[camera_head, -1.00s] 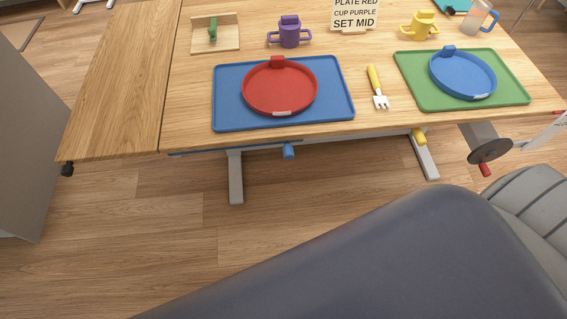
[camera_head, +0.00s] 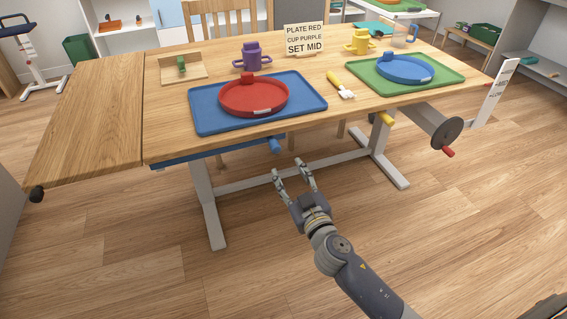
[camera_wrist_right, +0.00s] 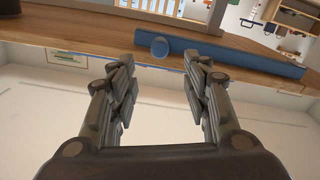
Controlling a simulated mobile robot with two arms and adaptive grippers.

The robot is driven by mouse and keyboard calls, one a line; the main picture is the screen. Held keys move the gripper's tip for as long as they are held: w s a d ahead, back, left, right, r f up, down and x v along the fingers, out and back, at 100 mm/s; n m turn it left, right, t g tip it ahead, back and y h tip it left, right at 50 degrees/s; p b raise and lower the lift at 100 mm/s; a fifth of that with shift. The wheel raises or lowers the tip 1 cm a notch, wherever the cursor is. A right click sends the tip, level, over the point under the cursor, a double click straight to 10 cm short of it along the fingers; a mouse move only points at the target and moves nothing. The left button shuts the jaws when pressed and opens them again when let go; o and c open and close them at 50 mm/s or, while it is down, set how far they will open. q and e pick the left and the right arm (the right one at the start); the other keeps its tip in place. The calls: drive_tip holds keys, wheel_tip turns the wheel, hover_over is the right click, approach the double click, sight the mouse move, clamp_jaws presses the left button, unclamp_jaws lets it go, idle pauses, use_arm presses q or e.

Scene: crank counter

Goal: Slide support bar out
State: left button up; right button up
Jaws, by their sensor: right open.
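The blue support bar (camera_head: 218,150) lies under the front edge of the wooden table (camera_head: 105,110). A blue knob (camera_head: 275,146) sticks out near the bar's right end. My right gripper (camera_head: 288,168) is open and empty, just below and in front of the knob, apart from it. In the right wrist view, the bar (camera_wrist_right: 235,58) runs along the table's underside to the right, and the round knob (camera_wrist_right: 160,47) shows beyond and between the open fingertips (camera_wrist_right: 158,72). My left gripper is out of view.
On the table are a blue tray (camera_head: 205,117) with a red plate (camera_head: 254,97), a green tray (camera_head: 440,83), a purple cup (camera_head: 251,57) and a sign (camera_head: 304,40). A yellow knob (camera_head: 387,118) and a crank wheel (camera_head: 447,132) are to the right. Table legs (camera_head: 207,205) stand below.

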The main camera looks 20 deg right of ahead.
sight(277, 151)
drive_tip(key=w, duration=1)
drive_tip(key=shift+w+a+f, duration=0.1)
drive_tip(key=shift+w+a, duration=0.05)
drive_tip(key=shift+w, duration=0.25)
clamp_jaws()
